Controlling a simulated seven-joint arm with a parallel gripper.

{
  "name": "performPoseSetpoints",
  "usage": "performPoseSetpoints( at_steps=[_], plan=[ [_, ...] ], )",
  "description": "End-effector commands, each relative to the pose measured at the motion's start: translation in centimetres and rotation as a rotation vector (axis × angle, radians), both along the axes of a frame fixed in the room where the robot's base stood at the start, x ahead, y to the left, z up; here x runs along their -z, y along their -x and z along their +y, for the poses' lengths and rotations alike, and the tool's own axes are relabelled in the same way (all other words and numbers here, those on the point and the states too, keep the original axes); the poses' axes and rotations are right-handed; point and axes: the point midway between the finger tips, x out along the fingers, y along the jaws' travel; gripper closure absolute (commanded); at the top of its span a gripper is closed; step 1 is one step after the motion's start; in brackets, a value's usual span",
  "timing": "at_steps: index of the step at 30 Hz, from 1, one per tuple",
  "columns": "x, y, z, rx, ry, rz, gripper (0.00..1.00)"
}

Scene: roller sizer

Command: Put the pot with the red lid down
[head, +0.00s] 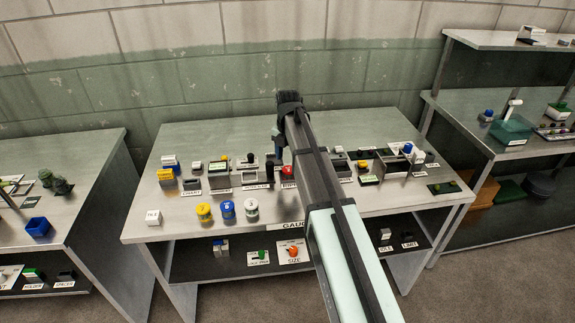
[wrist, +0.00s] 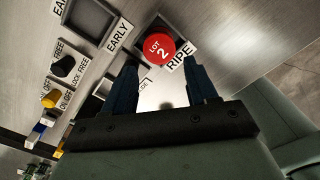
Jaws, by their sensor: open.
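The pot with the red lid (wrist: 159,46) shows in the wrist view, its lid marked "LOT 2". The pot's sides are mostly hidden under the lid.
An empty square "EARLY" spot (wrist: 90,20) is beside the pot. Pots with yellow (head: 204,210), blue (head: 227,209) and white (head: 251,207) lids stand at the table's front left. Several small fixtures crowd the table's back half.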

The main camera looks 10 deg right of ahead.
Motion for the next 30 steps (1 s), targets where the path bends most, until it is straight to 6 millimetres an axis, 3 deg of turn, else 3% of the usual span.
performPoseSetpoints(
  at_steps=[6, 12, 26, 30],
  plan=[
    [-3.6, -0.1, 0.0, 0.0, 0.0, -0.001, 0.43],
    [-5.4, -0.1, 0.0, 0.0, 0.0, -0.001, 0.43],
    [-6.0, 0.0, 0.0, 0.0, 0.0, 0.0, 0.43],
    [-5.6, -0.6, 1.6, 0.018, -0.009, -0.029, 0.43]
  ],
)
